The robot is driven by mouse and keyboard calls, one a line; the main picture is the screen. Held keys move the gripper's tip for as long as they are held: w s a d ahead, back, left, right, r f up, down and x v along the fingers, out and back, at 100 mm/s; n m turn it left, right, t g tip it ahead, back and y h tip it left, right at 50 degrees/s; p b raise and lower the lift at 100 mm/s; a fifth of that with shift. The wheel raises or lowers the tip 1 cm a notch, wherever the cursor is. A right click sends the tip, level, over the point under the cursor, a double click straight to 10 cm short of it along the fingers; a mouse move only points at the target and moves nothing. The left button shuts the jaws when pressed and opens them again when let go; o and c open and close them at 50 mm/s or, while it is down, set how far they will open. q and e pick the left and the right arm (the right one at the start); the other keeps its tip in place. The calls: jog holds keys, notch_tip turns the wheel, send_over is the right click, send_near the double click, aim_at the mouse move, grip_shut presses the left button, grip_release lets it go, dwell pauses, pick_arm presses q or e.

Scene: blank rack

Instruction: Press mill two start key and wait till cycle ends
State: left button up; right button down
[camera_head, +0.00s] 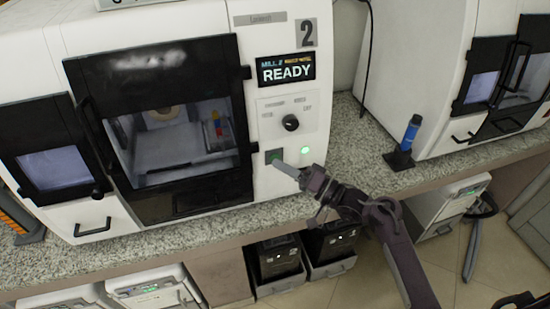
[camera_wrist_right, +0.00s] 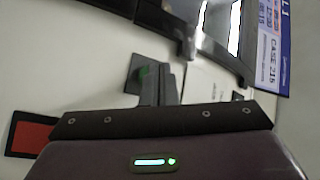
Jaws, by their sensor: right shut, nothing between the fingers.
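Mill two (camera_head: 275,25) is the white machine with a large "2" at the left of the head view. Its display (camera_head: 286,70) reads "MILL 2" and "READY". The start key (camera_head: 273,154), a dark square with a green mark, sits low on the panel; it also shows in the wrist view (camera_wrist_right: 136,72). My right gripper (camera_head: 279,164) is shut and empty, its fingertips at the key's lower edge in the picture. In the wrist view the fingers partly cover the key; I cannot tell whether they touch it. My left gripper is not in view.
A green lamp (camera_head: 305,150) glows right of the key, below a black knob (camera_head: 291,122). The mill's dark door (camera_head: 160,120) is closed.

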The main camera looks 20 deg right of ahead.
jog(key=shift+w, duration=0.35)
dwell(0.3)
dwell(0.4)
jog(key=shift+s+p, duration=0.65)
jog(key=shift+s, duration=0.15)
jog(key=s+p, duration=0.3)
jog(key=s, duration=0.2)
jog(key=shift+d+r+p, duration=0.1)
jog(key=shift+r+p, duration=0.05)
jog(key=shift+p, duration=0.25)
